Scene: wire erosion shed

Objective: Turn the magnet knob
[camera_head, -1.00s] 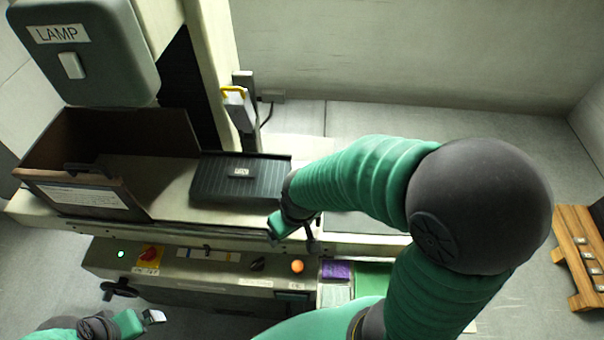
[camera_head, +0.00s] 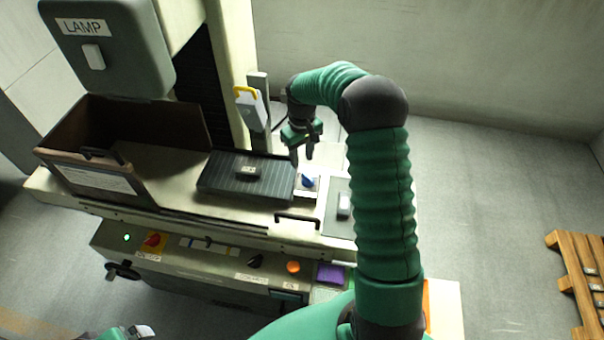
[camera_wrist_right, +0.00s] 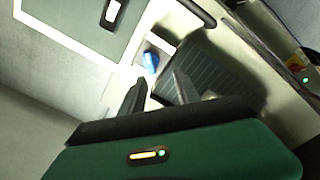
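A small blue knob-like piece (camera_head: 308,182) sits on a pale plate at the right end of the black ribbed block (camera_head: 222,178). I take it for the magnet knob, but its label is too small to read. My right gripper (camera_head: 302,156) hangs above it, fingers pointing down, open and empty. In the right wrist view the blue piece (camera_wrist_right: 151,61) lies beyond the fingertips (camera_wrist_right: 160,84), between them and apart from both. My left gripper (camera_head: 140,332) is only partly in view at the bottom left edge; its fingers cannot be made out.
An open brown box (camera_head: 90,172) stands left of the block. A black handle (camera_head: 297,218) sticks up at the front edge. A grey panel (camera_head: 338,212) lies to the right. The front panel has a black knob (camera_head: 255,261) and an orange button (camera_head: 293,267). A column stands behind.

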